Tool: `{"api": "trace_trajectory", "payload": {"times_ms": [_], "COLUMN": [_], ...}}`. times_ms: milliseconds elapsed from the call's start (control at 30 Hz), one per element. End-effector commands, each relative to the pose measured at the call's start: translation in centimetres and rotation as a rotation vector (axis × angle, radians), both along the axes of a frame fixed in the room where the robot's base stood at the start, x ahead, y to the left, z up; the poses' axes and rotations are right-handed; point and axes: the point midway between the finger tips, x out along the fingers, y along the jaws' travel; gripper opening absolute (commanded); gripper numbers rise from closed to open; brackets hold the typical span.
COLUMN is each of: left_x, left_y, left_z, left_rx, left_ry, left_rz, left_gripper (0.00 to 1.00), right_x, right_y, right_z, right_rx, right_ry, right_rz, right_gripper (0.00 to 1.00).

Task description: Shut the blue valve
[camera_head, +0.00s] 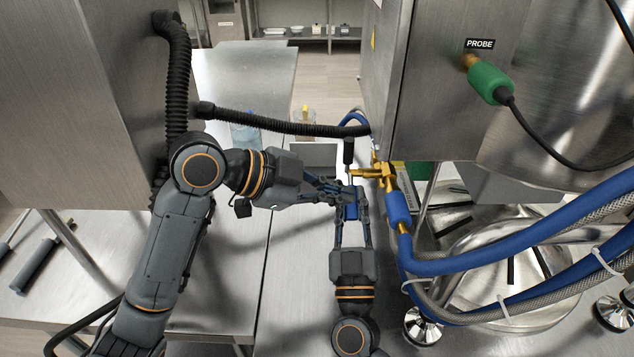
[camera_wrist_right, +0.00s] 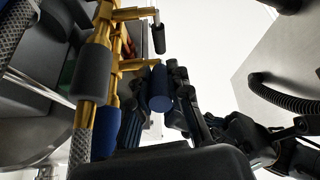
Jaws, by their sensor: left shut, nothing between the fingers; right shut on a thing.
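The blue valve handle (camera_head: 351,212) is a small cylinder beside the brass valve body (camera_head: 377,172) at the machine's lower edge. My right gripper (camera_head: 353,194) reaches up from below and is shut on this handle. In the right wrist view the blue handle (camera_wrist_right: 160,90) sits between its fingers, joined to the brass pipework (camera_wrist_right: 132,66). My left gripper (camera_head: 334,190) comes in from the left, shut and empty, its tips close beside the right gripper's fingers. The tips partly overlap there, so contact between the grippers is unclear.
A black-handled lever (camera_head: 349,151) stands just above the blue handle. Blue hoses (camera_head: 480,258) and a braided hose run to the right. A black corrugated hose (camera_head: 280,124) crosses behind my left arm. The steel table (camera_head: 235,250) has free room at left.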

Motion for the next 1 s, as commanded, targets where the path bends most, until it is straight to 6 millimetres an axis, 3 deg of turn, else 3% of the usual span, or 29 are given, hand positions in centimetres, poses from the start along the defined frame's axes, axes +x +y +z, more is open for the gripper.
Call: {"api": "trace_trajectory", "payload": {"times_ms": [200, 567, 1000], "left_x": [0.9, 1.0, 1.6], "left_y": [-0.4, -0.4, -0.3], "left_z": [-1.6, -1.8, -3.4], "left_rx": [-0.001, -0.001, 0.009], "left_ry": [-0.001, -0.002, 0.004], "left_rz": [0.0, -0.001, 0.005], "left_gripper": [0.0, 0.0, 0.0], "right_x": [0.0, 0.0, 0.0], "right_y": [-0.1, -0.1, -0.1], "right_z": [0.1, 0.1, 0.1], "right_rx": [0.001, 0.001, 0.002], "right_ry": [-0.001, -0.001, -0.003], "right_rz": [-0.002, -0.002, -0.002], "right_gripper": [0.0, 0.0, 0.0]}}
